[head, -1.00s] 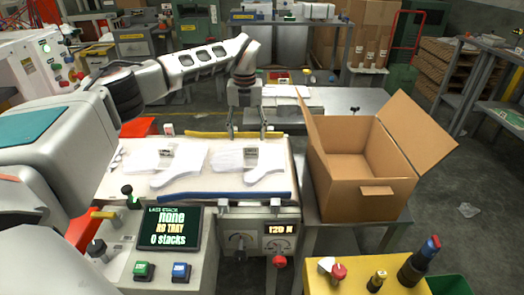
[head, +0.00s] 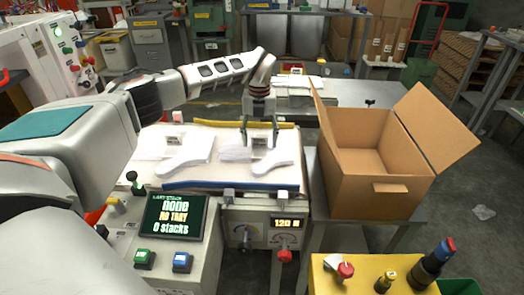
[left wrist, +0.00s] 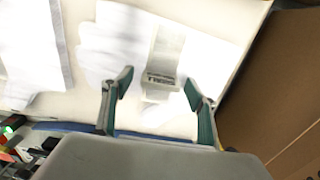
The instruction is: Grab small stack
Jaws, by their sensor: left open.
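Two flat white glove stacks, each with a paper band, lie on the pale bed of the machine (head: 215,183). The left stack (head: 197,148) looks a little larger than the right stack (head: 234,153). My left gripper (head: 260,146) is open and empty, at the right stack, with its fingers on either side of the band. In the left wrist view, the fingers (left wrist: 158,88) stand apart, with the banded right stack (left wrist: 115,45) beyond and between them. I cannot tell whether the fingertips touch it. My right gripper is out of view.
An open cardboard box (head: 365,190) stands right of the bed. A blue bar (head: 230,187) runs along the bed's front edge and a yellow bar (head: 200,123) along its back.

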